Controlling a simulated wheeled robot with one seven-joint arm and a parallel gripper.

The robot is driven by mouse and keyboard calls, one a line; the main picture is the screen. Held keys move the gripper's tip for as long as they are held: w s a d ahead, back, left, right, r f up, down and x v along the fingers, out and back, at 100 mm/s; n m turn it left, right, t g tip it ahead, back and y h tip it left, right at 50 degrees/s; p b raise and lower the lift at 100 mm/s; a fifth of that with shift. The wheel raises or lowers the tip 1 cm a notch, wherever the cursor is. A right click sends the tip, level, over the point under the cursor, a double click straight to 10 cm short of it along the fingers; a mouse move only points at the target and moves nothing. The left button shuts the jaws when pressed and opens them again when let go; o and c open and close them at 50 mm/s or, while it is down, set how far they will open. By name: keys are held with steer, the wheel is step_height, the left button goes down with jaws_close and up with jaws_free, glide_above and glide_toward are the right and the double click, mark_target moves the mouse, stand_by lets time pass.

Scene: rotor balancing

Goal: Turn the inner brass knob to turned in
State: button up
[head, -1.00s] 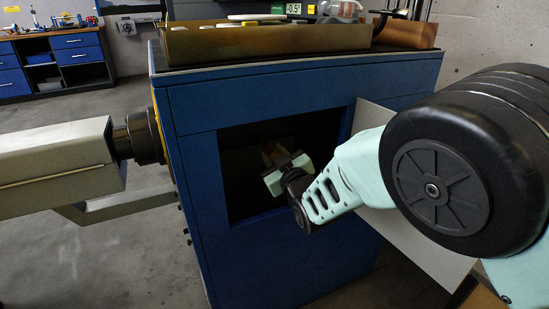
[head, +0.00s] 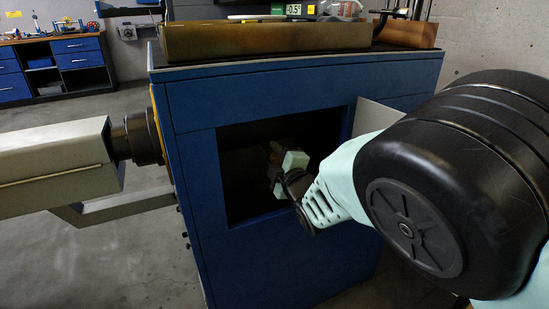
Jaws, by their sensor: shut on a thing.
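My gripper (head: 277,170) reaches into the dark opening in the front of the blue cabinet (head: 190,130). Its pale green fingers are around something brownish, which looks like the inner brass knob (head: 273,152), at the back of the gripper. The gripper is shut on it. The fingers and the shadow hide most of the knob, so its turned position cannot be told. The fingers stand one above the other at a tilt.
An open white door panel (head: 377,117) stands at the right of the opening. A grey machine arm (head: 55,150) juts out at the left.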

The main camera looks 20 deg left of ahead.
steer(key=shift+f+n, duration=0.1)
steer(key=shift+n, duration=0.6)
steer(key=o, duration=1)
steer(key=shift+c, duration=0.2)
steer(key=p+v, duration=0.2)
steer(key=v, duration=1.5)
steer(key=shift+d+p, duration=0.2)
steer(key=shift+p, duration=0.15)
steer(key=shift+s, duration=0.1)
